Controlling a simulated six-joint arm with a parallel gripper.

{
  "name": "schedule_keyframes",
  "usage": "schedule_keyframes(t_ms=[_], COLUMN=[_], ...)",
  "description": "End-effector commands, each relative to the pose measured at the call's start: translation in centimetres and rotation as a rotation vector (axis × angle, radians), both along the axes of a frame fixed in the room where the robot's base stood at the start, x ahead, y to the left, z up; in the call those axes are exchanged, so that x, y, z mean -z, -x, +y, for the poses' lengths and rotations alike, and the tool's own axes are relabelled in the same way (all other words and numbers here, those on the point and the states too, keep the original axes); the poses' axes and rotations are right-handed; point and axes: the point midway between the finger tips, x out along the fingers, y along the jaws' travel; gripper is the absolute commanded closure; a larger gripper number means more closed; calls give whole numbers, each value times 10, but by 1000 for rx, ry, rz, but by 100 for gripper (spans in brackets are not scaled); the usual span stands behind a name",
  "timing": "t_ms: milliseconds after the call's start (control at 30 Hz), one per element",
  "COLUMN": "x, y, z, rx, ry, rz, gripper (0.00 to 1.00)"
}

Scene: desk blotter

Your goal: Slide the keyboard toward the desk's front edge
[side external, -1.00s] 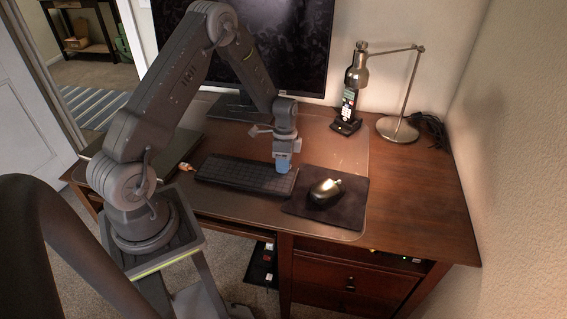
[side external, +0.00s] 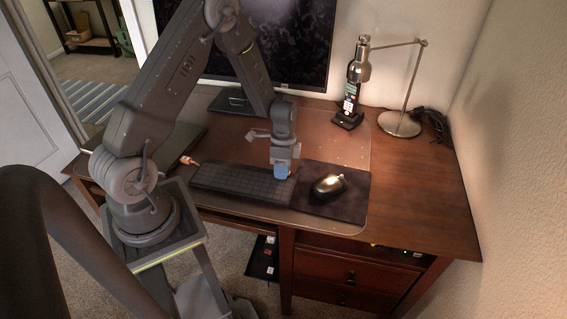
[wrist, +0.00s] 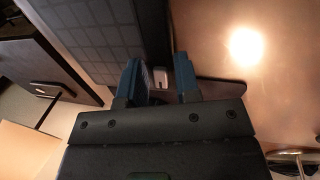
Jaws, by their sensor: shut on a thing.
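The black keyboard (side external: 235,182) lies flat on the desk blotter, near the desk's front edge (side external: 235,217). My gripper (side external: 281,172), with blue fingertips, is at the keyboard's right end, pointing down. In the wrist view, the keyboard (wrist: 95,30) fills the upper left. There the blue fingers of my gripper (wrist: 160,84) stand a little apart with the keyboard's dark edge running in between them, and they are shut on it. The exact contact is partly hidden by the fingers.
A dark mouse pad (side external: 345,207) with a shiny mouse (side external: 329,184) lies just right of the keyboard. A monitor (side external: 290,45), phone (side external: 349,105) and lamp (side external: 400,124) stand behind. An orange-tipped cable (side external: 187,160) lies left of the keyboard. The desk's right side is clear.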

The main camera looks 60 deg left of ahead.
Motion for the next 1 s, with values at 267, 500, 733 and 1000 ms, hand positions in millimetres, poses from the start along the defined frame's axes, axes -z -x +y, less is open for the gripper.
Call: schedule_keyframes(t_ms=[267,500,733,1000], x=[6,5,5,2], y=[10,10,10,9], z=[-7,-7,-6,-5], rx=[5,5,5,3], ry=[7,8,8,7], rz=[22,22,22,19], gripper=[100,59,40,40])
